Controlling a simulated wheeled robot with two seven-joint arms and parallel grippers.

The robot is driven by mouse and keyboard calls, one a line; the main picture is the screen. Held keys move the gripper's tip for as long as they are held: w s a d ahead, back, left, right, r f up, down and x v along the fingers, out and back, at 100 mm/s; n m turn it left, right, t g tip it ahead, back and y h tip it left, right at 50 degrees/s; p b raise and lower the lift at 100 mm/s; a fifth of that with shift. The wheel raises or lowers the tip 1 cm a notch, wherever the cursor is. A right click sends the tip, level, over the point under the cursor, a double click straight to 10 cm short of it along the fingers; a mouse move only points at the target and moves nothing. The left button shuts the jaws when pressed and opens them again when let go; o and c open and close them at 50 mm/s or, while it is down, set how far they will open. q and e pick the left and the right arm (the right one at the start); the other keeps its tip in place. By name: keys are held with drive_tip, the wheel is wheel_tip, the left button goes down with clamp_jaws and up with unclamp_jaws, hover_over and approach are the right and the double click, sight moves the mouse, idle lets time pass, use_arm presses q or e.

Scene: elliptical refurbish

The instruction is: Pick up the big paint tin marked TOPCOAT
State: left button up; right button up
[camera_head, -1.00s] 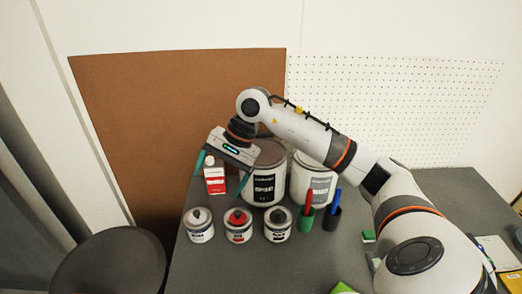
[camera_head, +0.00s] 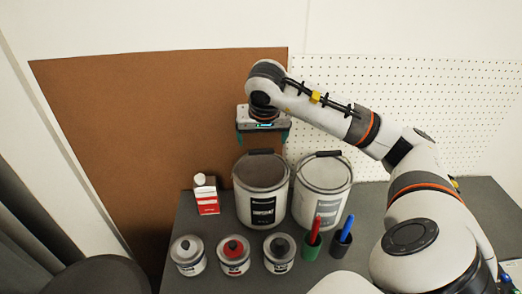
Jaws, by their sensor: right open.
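Two big paint tins stand side by side at the back of the dark table. The left tin (camera_head: 262,183) has a black label with small white lettering, and the right tin (camera_head: 322,180) has a grey label. My right gripper (camera_head: 262,139) is open and empty, fingers pointing down, above the left tin's rear rim and handle. Its height above the tin is hard to judge. My left gripper is out of view.
Three small tins (camera_head: 233,256) stand in front of the big ones. A red-and-white bottle (camera_head: 206,195) is to their left. A green cup (camera_head: 311,245) with a red marker and a dark cup (camera_head: 341,243) with a blue marker stand front right. A brown board (camera_head: 150,130) is behind.

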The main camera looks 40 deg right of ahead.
sight(261, 151)
drive_tip(key=shift+p+x, duration=0.55)
drive_tip(key=shift+x, duration=2.2)
clamp_jaws()
drive_tip(key=shift+w+r, duration=0.15)
drive_tip(key=shift+r, duration=0.2)
drive_tip(key=shift+d, duration=0.1)
